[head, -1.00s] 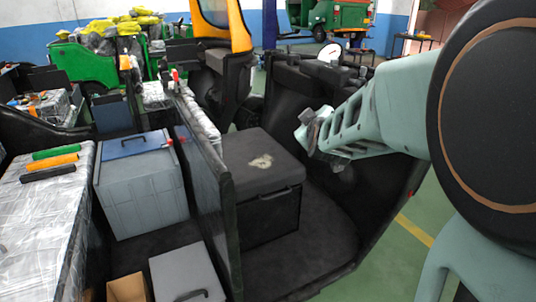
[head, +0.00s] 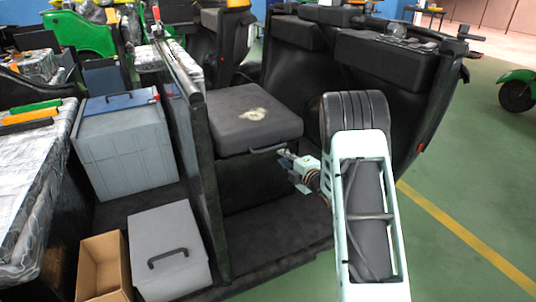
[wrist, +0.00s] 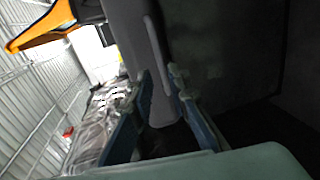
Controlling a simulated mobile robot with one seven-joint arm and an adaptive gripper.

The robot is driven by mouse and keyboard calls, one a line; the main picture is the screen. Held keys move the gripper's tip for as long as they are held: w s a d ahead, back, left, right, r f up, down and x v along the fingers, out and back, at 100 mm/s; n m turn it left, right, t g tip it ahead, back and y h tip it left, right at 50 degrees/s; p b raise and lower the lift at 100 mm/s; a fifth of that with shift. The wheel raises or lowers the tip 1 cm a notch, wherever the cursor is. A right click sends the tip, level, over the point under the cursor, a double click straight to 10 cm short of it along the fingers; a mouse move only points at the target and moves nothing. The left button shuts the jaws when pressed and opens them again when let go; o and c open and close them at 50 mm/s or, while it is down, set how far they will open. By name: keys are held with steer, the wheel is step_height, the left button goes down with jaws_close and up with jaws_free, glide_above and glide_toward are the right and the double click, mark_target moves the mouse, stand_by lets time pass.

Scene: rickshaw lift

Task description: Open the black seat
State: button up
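The black seat (head: 245,115) is a dark padded cushion with a pale worn patch, lying flat on its dark box. A thin handle runs along the seat's lower front edge; in the wrist view it shows as a pale grey bar (wrist: 154,45). My gripper (head: 283,156) is at the seat's front right, close to this handle. In the wrist view its two fingers (wrist: 160,78) are spread apart, with the handle's end near the gap between their tips. I cannot tell whether they touch it.
A black upright partition (head: 205,185) stands left of the seat. Beyond it are a grey-blue bin (head: 125,155), a grey lidded box (head: 165,245) and an open cardboard box (head: 103,265). Green floor (head: 460,190) is clear at right.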

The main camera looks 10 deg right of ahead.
mark_target(271, 148)
steer(key=b+x, duration=0.2)
steer(key=x, duration=0.8)
steer(key=shift+w+a+b, duration=0.2)
steer(key=shift+w+b, duration=0.1)
steer(key=shift+b, duration=0.05)
jaws_close()
